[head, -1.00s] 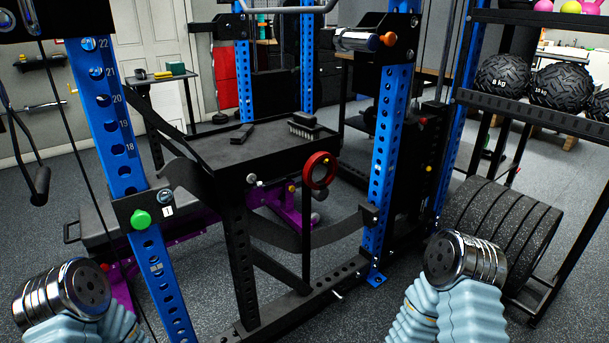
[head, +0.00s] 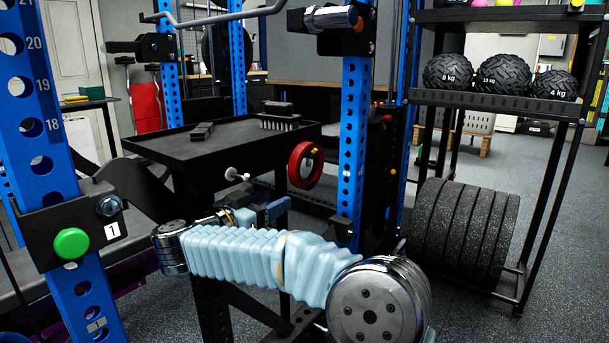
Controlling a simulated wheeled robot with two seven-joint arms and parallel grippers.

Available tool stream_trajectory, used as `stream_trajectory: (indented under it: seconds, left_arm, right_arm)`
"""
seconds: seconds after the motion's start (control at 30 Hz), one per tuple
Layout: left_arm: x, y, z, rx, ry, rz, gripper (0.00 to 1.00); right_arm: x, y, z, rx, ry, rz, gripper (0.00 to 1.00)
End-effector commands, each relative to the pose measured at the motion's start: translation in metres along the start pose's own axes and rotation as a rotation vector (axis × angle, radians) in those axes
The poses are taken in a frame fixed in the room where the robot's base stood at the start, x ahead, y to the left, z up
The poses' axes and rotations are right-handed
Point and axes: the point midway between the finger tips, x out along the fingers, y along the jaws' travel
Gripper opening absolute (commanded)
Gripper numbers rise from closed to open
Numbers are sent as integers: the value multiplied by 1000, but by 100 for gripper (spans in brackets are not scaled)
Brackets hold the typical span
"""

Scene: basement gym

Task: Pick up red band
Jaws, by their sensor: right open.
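The red band (head: 300,177) is a ring hanging upright at the right front corner of a black tray-topped stand (head: 172,157); a small yellow piece shows at its upper part. My right arm crosses the lower middle of the head view and bends back at the left. My right gripper (head: 280,209), dark blue, is open, small in view and partly behind the arm. It is below and left of the red band, apart from it in the picture. No band is seen between its fingers. My left gripper is not in view.
On the tray lie a dark brush (head: 279,121) and a small black block (head: 202,131). A blue upright (head: 352,150) stands just right of the band, another blue post (head: 45,150) at left. A rack with black balls (head: 447,73) and thick plates (head: 465,228) stands at right.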

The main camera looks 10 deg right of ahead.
Motion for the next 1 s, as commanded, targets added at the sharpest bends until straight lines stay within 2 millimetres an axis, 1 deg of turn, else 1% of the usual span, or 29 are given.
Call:
stream_trajectory:
  seconds: [0.03,0.2,0.47,0.6,0.7,0.8,1.0]
  left_arm:
    - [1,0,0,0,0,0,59]
    - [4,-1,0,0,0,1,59]
    - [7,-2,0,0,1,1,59]
    - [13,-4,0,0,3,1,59]
    - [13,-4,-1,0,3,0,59]
    - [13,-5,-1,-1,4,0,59]
    - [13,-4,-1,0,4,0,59]
  right_arm:
    - [13,1,1,0,-1,4,55]
    - [47,0,1,0,1,1,55]
    - [72,0,0,1,2,-1,55]
    - [95,2,-3,1,2,0,55]
    - [108,2,-4,0,3,-2,55]
    - [114,2,-5,1,3,-3,55]
    - [114,2,-5,0,3,-4,55]
